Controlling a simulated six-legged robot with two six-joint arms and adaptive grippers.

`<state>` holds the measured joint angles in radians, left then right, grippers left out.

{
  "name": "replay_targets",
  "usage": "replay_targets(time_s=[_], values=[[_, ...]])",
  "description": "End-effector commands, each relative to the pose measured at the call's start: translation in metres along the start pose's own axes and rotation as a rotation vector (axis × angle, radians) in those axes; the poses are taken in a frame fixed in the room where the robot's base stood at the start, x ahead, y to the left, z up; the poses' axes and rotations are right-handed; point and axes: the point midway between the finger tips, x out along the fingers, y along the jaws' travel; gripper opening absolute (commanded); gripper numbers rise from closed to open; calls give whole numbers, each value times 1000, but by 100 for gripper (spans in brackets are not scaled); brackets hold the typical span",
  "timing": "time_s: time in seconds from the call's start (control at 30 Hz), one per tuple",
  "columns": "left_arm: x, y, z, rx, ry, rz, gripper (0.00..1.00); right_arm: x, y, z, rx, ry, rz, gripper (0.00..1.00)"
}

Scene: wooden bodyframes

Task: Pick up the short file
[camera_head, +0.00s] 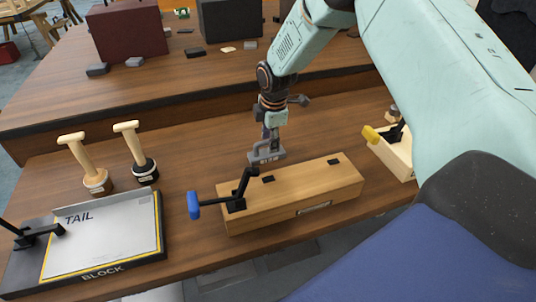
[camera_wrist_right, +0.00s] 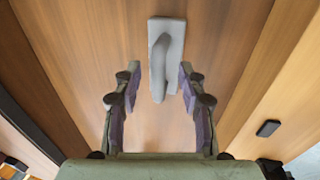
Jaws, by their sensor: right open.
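The short file, as I take it, is a grey flat block with a raised curved handle (camera_head: 266,155). It lies on the wooden table just behind the long wooden block. It also shows in the right wrist view (camera_wrist_right: 167,55), at the top centre. My right gripper (camera_head: 270,132) points down directly over the file. In the right wrist view its fingers (camera_wrist_right: 158,85) are open, and the near end of the handle lies between them with a gap on both sides. I cannot tell the height of the fingertips over the table. My left gripper is not in view.
A long wooden block (camera_head: 300,193) with a blue-handled black clamp (camera_head: 236,190) stands in front of the file. Two wooden-handled tools (camera_head: 96,180) (camera_head: 146,170) stand left. A "TAIL BLOCK" board (camera_head: 105,235) lies front left. A yellow-handled clamp (camera_head: 375,135) is right. Table left of the file is clear.

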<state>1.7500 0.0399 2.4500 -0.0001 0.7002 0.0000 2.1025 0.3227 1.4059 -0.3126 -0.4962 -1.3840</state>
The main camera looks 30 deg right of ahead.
Motion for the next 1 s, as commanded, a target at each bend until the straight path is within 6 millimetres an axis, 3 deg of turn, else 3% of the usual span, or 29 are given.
replay_targets(time_s=[0.27, 0.73, 1.0], values=[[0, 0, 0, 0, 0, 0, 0, 3, 0, 0, -1, 0, 1, 41], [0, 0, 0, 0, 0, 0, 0, 2, 0, 0, 0, 0, 0, 1], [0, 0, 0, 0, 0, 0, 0, 2, 0, 0, 0, 0, 1, 0]])
